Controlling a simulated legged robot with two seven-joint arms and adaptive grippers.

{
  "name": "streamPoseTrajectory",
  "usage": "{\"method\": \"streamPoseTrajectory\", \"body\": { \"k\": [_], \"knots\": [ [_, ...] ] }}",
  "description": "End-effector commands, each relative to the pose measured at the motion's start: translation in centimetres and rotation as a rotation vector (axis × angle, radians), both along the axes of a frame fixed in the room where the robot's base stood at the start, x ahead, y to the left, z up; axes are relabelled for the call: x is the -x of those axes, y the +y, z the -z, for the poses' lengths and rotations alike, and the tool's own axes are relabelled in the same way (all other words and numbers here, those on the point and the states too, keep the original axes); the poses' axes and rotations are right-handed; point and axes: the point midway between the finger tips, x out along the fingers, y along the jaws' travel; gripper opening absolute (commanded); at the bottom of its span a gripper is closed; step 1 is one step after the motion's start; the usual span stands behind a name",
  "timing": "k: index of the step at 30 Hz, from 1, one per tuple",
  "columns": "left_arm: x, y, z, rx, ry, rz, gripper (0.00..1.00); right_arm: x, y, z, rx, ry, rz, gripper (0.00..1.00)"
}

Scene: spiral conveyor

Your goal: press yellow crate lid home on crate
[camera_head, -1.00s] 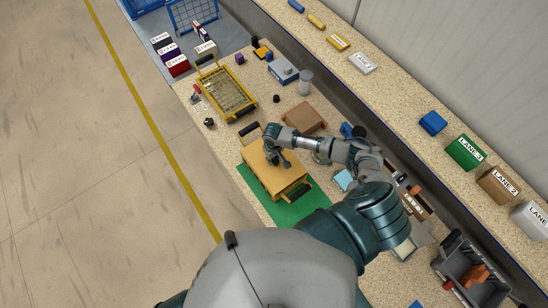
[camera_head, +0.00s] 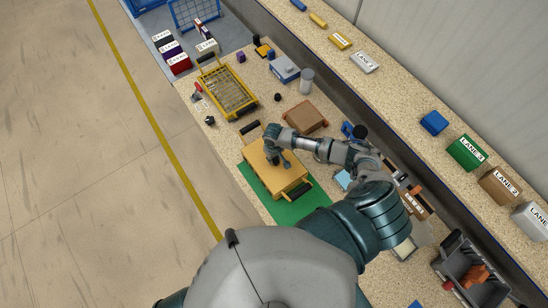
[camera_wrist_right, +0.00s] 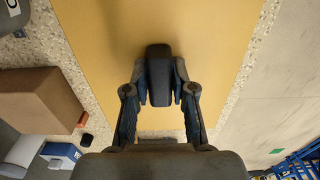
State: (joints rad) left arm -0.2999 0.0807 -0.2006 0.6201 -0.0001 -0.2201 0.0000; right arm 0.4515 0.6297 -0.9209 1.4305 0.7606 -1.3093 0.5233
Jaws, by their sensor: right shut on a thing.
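The yellow crate (camera_head: 290,190) stands on a green mat (camera_head: 299,209) on the speckled bench. Its flat yellow lid (camera_head: 257,163) covers the top; whether it is fully seated cannot be told. My right gripper (camera_head: 277,160) is over the middle of the lid. In the right wrist view, the right gripper (camera_wrist_right: 159,97) is shut on the dark lid handle (camera_wrist_right: 158,62), with a finger on each side. The yellow lid (camera_wrist_right: 100,45) fills the middle of that view. My left gripper is out of view.
A brown box (camera_head: 307,117) and a yellow wire basket (camera_head: 216,103) stand farther back on the bench. A grey bin (camera_head: 455,262) is at the lower right. Open floor lies left of the bench.

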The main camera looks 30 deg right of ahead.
Motion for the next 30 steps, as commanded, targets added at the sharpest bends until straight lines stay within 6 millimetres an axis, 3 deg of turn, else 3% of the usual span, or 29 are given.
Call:
{"method": "streamPoseTrajectory", "body": {
  "k": [4, 5, 8, 20, 30],
  "knots": [
    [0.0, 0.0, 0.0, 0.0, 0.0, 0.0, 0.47, 0.0, 0.0, 0.3, 0.0, 0.0, 0.001, 0.0],
    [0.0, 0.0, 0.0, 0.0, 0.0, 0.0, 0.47, 0.0, 0.0, 0.3, 0.0, 0.0, 0.001, 0.32],
    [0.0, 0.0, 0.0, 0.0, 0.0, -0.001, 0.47, 0.0, 0.0, 0.3, 0.0, 0.0, 0.001, 0.54],
    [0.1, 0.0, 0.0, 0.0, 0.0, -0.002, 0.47, 0.0, 0.0, -0.6, -0.001, 0.0, 0.0, 0.54],
    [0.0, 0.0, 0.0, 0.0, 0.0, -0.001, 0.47, -0.1, -0.1, -7.7, -0.002, -0.001, -0.001, 0.54]
  ]
}}
